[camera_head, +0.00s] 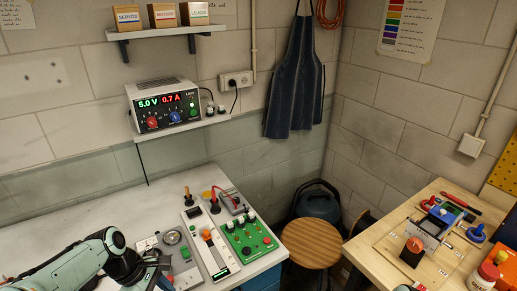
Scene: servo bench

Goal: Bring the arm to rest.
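My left arm comes in from the lower left, pale green with dark joints. Its dark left gripper (158,269) is low over the near left part of the grey bench (85,225), beside a grey panel with a round dial (172,238). The fingers are small and partly cut off by the bottom edge, so their opening is unclear. I see nothing clearly held in them. A long white panel with an orange knob (207,234) and a green board (248,240) with several knobs lie to the right of the gripper. My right gripper is not visible.
A power supply (163,106) reading 5.0 V and 0.7 A stands on a wall shelf. A round wooden stool (311,242) stands between the benches. The wooden bench (385,245) at right holds several tools and parts. The left rear of the grey bench is clear.

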